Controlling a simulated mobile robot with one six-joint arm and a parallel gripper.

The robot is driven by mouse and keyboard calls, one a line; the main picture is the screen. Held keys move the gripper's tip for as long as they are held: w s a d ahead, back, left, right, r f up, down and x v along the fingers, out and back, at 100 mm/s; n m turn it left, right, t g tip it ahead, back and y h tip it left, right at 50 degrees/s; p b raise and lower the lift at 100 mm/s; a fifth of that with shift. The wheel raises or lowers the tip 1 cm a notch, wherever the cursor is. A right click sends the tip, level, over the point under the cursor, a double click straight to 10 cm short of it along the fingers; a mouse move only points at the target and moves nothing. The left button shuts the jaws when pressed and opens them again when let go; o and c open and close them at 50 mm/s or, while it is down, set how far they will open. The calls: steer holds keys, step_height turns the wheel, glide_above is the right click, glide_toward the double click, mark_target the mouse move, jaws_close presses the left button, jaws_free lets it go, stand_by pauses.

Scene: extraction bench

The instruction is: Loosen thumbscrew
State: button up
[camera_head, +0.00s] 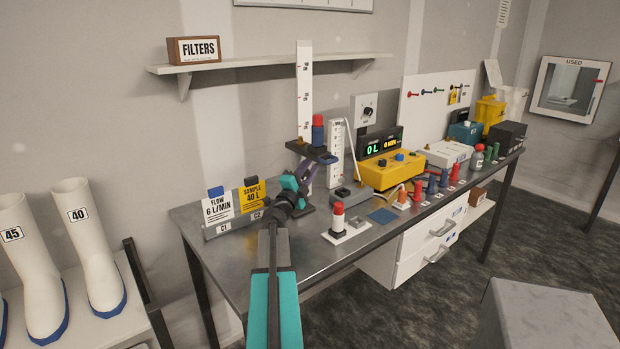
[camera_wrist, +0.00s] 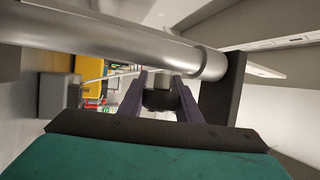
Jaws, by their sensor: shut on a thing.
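The upright stand with a white scale (camera_head: 304,85) rises from the bench near its back edge. Its dark carriage (camera_head: 323,157) bears a blue and red cylinder (camera_head: 318,131). My gripper (camera_head: 312,168) is just below the carriage, with its purple fingers raised toward it. In the wrist view, the gripper (camera_wrist: 160,97) is shut on a dark, rounded piece (camera_wrist: 160,101) between its fingers, which I take to be the thumbscrew. In the head view, the gripped piece is hidden by the fingers and carriage, so its turn angle cannot be told.
Flow and sample cards (camera_head: 218,205) stand left of my arm. A red-topped white cylinder (camera_head: 338,217) stands on a white base to the right. A yellow unit (camera_head: 390,172) and several small coloured cylinders fill the bench further right. A shelf (camera_head: 270,62) hangs above.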

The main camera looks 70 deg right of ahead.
steer(key=shift+w+r+n+h+b, duration=0.1)
steer(key=shift+r+n+h+b, duration=0.3)
steer(key=shift+b, duration=1.05)
steer(key=o, duration=1.1)
steer(key=shift+c, duration=0.2)
steer(key=shift+f, duration=0.15)
steer(key=shift+a+f, duration=0.1)
steer(key=shift+a, duration=0.05)
steer(key=s+b+v, duration=0.1)
steer(key=v, duration=0.6)
steer(key=shift+w, duration=0.45)
steer(key=shift+a, duration=0.1)
